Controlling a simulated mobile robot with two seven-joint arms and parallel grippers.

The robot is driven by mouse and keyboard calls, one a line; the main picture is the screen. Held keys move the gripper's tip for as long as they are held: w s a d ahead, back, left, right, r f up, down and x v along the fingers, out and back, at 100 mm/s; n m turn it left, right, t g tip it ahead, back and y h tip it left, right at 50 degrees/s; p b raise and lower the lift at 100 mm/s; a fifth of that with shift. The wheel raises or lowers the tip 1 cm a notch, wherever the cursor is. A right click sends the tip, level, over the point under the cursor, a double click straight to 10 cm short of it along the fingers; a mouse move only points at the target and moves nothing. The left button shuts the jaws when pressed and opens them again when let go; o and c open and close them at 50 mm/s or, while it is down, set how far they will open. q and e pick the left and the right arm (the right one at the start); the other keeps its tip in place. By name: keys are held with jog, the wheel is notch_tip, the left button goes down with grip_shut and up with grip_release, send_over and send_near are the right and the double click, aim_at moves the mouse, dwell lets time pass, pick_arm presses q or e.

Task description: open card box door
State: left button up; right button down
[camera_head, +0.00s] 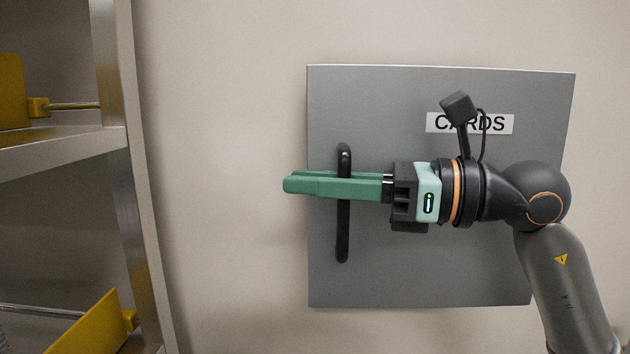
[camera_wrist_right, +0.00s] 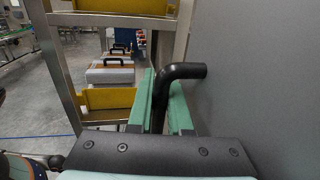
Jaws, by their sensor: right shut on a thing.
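The card box door (camera_head: 420,275) is a flat grey panel with a "CARDS" label (camera_head: 500,124) on the wall. Its black vertical bar handle (camera_head: 343,235) is near the door's left edge. My right gripper (camera_head: 300,184) comes in from the right, with its green fingers pointing left across the handle. It is shut on the handle's middle. In the right wrist view the black handle (camera_wrist_right: 183,71) passes between the two green fingers (camera_wrist_right: 160,105), and the grey door (camera_wrist_right: 255,70) is at the right. From these views I cannot tell whether the door is ajar. My left gripper is not in view.
Bare wall (camera_head: 220,150) lies between rack and door. The right wrist view shows the rack post (camera_wrist_right: 55,70) and a grey case (camera_wrist_right: 110,74) beyond.

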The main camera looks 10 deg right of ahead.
dwell(0.8)
jog(key=s+d+n+g+y+b, duration=0.1)
jog(key=s+d+n+g+b, duration=0.3)
jog(key=s, duration=0.6)
jog(key=s+n+g+y+b, duration=0.1)
jog(key=s+n+g, duration=0.2)
jog(key=s+g, duration=0.5)
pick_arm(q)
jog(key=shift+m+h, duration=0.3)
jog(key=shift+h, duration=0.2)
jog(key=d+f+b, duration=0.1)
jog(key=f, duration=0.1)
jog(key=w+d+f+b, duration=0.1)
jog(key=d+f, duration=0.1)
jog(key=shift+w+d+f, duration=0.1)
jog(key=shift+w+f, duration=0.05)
pick_arm(e)
jog(key=s+d+n+g+h, duration=0.6)
jog(key=s+d+n+g, duration=0.2)
jog(key=s+d, duration=0.6)
jog(key=shift+s+d+g, duration=0.4)
jog(key=shift+d+g, duration=0.5)
jog(key=shift+d, duration=0.35)
